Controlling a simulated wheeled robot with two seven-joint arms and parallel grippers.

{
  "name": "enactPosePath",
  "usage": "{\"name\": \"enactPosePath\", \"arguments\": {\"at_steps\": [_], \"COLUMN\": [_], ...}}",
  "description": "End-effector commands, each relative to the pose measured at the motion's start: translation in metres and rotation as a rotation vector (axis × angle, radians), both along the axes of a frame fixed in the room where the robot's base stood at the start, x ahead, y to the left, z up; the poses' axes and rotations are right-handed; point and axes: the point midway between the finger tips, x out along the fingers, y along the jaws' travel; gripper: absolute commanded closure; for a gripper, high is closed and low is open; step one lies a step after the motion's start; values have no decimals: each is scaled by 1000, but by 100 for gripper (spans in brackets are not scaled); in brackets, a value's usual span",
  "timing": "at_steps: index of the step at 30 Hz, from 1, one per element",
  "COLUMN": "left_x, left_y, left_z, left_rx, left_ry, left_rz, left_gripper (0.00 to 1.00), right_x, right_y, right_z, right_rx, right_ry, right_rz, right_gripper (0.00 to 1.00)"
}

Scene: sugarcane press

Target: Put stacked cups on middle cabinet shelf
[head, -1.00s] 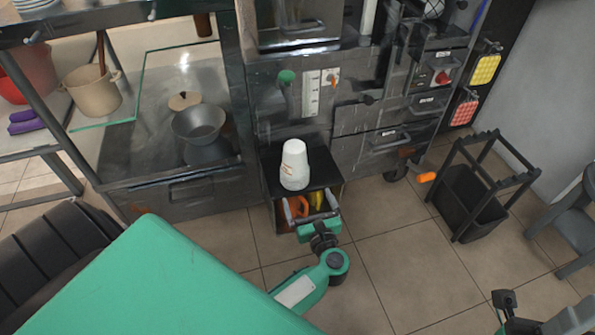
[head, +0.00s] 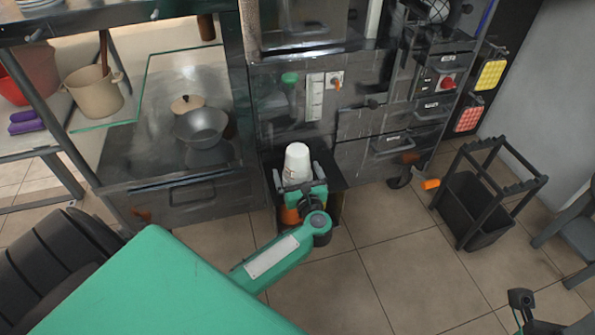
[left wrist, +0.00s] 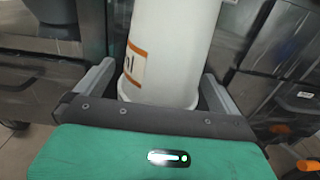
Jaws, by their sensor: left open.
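A stack of white cups (head: 297,160) stands upright on the black top of a small cabinet (head: 333,176). My left gripper (head: 297,177) is open at the near side of the stack, one finger on each side. In the left wrist view gaps show between both fingers and the cups. My right arm's dark end (head: 522,300) shows at the lower right; its fingers cannot be made out. I cannot tell which shelf is the middle one.
The sugarcane press machine (head: 400,120) with drawers stands behind and right of the cups. A counter with a metal bowl (head: 201,124) is at left. A black rack (head: 485,200) stands on the right; tiled floor is open between.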

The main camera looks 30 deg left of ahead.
Motion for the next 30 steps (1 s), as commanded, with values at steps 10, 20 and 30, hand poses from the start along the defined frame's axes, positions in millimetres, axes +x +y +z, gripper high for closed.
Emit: {"name": "enactPosePath", "arguments": {"at_steps": [10,20,30], "left_x": [0,-1,-3], "left_y": [0,-1,-4], "left_z": [0,1,32], "left_rx": [-1,-1,-3], "left_ry": [1,1,-2], "left_rz": [0,0,1], "left_gripper": [39,50,50], "right_x": [0,0,0], "right_y": [0,0,0], "right_z": [1,-2,6], "right_rx": [6,7,-1], "right_ry": [0,12,29], "right_rz": [-2,-1,0], "right_gripper": [64,64,64]}}
